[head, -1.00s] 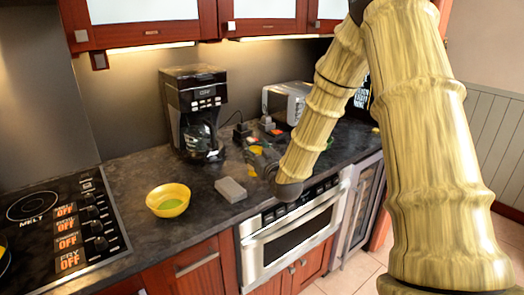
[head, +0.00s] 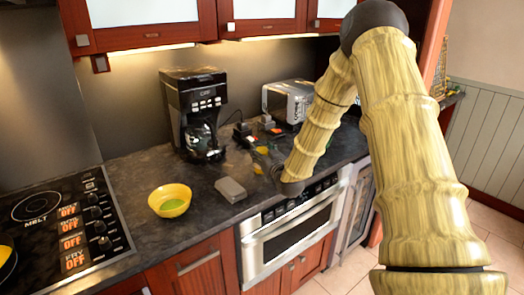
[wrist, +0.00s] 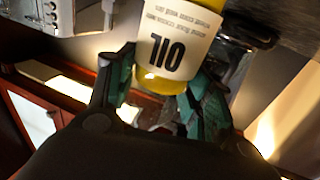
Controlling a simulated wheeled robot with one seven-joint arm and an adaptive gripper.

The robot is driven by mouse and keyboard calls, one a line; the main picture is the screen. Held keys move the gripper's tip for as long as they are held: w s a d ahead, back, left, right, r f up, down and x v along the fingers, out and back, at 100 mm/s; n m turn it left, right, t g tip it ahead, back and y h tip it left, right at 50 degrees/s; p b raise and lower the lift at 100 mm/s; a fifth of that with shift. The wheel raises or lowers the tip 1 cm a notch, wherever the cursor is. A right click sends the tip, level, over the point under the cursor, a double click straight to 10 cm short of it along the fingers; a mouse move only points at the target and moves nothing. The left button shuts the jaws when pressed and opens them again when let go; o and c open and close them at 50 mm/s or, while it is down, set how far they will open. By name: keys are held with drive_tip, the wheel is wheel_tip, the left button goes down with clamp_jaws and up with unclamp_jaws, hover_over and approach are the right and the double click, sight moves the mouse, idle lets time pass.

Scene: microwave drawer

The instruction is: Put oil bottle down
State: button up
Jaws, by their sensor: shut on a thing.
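The oil bottle (wrist: 172,45), yellow with a white label reading OIL, is between the two green-lined fingers of my gripper (wrist: 160,88) in the wrist view. The gripper is shut on it, and the label reads upside down there. In the head view my gripper (head: 274,170) is over the dark counter (head: 140,178), right of the coffee maker. Only small yellow parts of the bottle (head: 258,169) show there, partly hidden by the gripper. I cannot tell whether the bottle touches the counter.
A yellow bowl (head: 170,201) and a grey block (head: 230,190) lie left of my gripper. A black coffee maker (head: 193,115) and a silver toaster (head: 288,101) stand behind. The stove (head: 62,235) is at far left. A microwave drawer (head: 295,230) is below the counter edge.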

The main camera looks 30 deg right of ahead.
drive_tip(key=shift+a+f, duration=0.1)
drive_tip(key=o, duration=1.2)
drive_tip(key=s, duration=0.4)
drive_tip(key=s+a+b, duration=0.1)
drive_tip(key=s, duration=0.3)
drive_tip(key=s+a+b, duration=0.1)
drive_tip(key=s, duration=0.3)
drive_tip(key=shift+a, duration=0.15)
